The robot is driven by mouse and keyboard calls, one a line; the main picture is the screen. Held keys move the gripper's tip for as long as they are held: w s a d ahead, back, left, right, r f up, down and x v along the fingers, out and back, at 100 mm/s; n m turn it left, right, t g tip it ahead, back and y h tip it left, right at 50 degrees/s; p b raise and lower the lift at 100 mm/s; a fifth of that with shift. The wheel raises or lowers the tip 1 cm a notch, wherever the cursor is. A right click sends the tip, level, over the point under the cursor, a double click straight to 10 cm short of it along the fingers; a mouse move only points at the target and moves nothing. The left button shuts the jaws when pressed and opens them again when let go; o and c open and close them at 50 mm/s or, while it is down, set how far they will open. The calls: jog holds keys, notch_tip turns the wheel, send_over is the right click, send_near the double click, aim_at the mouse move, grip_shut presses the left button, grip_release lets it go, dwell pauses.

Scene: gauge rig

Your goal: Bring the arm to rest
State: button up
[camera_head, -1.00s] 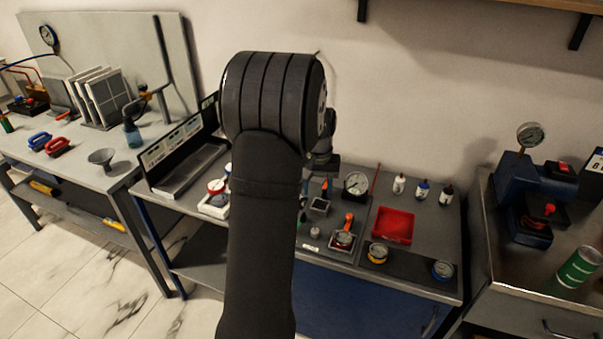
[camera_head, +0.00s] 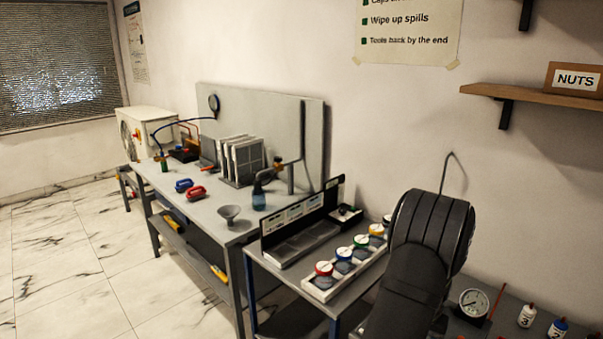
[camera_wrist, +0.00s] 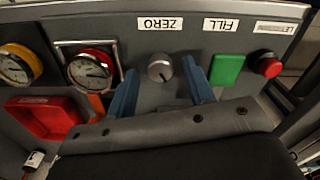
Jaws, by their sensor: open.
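In the wrist view my gripper (camera_wrist: 160,72) is open, with its two blue fingers apart. A round grey knob (camera_wrist: 160,68) by the ZERO label (camera_wrist: 160,23) shows between the fingertips; I cannot tell how far off it is. Nothing is seen held. In the head view my dark arm stands at the lower right, and my gripper is hidden behind it.
By the fingers are a green square (camera_wrist: 227,70), a red button (camera_wrist: 270,67), a red-rimmed gauge (camera_wrist: 91,70), a yellow-rimmed gauge (camera_wrist: 18,66) and a red tray (camera_wrist: 42,117). Several coloured-rim pots stand in a white rack (camera_head: 322,291). A wall shelf (camera_head: 540,97) hangs at right.

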jog(key=shift+f, duration=0.6)
jog(key=shift+r, duration=0.2)
